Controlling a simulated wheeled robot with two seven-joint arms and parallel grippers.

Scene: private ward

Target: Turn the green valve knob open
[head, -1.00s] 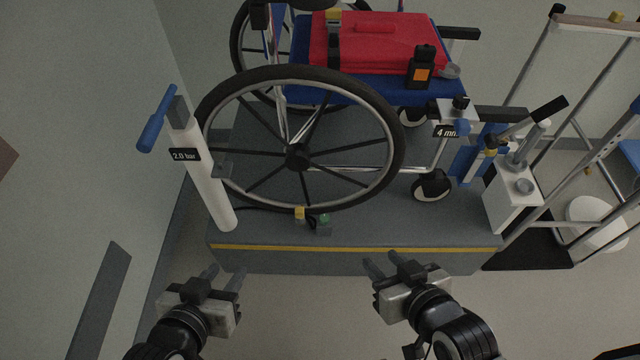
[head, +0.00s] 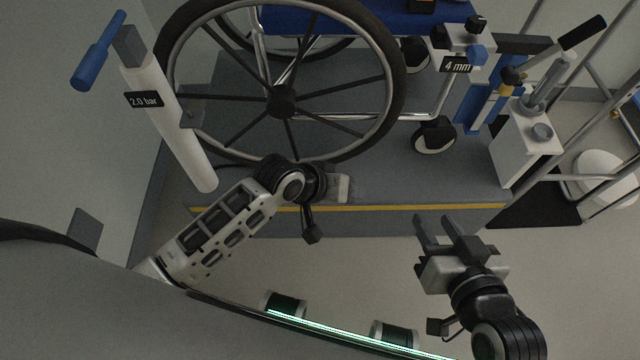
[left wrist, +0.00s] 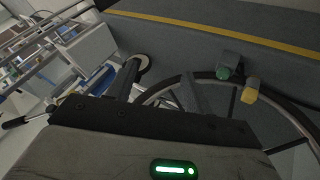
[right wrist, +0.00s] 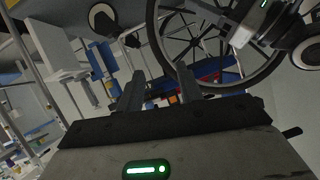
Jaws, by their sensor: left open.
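The green valve knob (left wrist: 224,73) shows in the left wrist view on a small dark block at the platform's edge, close to a yellow knob (left wrist: 250,92). In the head view both knobs are hidden behind my left arm and gripper. My left gripper (left wrist: 162,84) is open, its fingers apart with nothing between them; the green knob lies just to the right of its right finger. In the head view the left gripper (head: 342,188) is over the platform's front edge, below the wheel. My right gripper (head: 436,226) is open and empty in front of the platform.
The wheelchair's large wheel (head: 283,101) stands on the grey platform (head: 390,185) just behind my left gripper. A white post (head: 165,120) labelled 2.0 bar stands at left. A white pump box (head: 525,142) is at right. The floor in front is clear.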

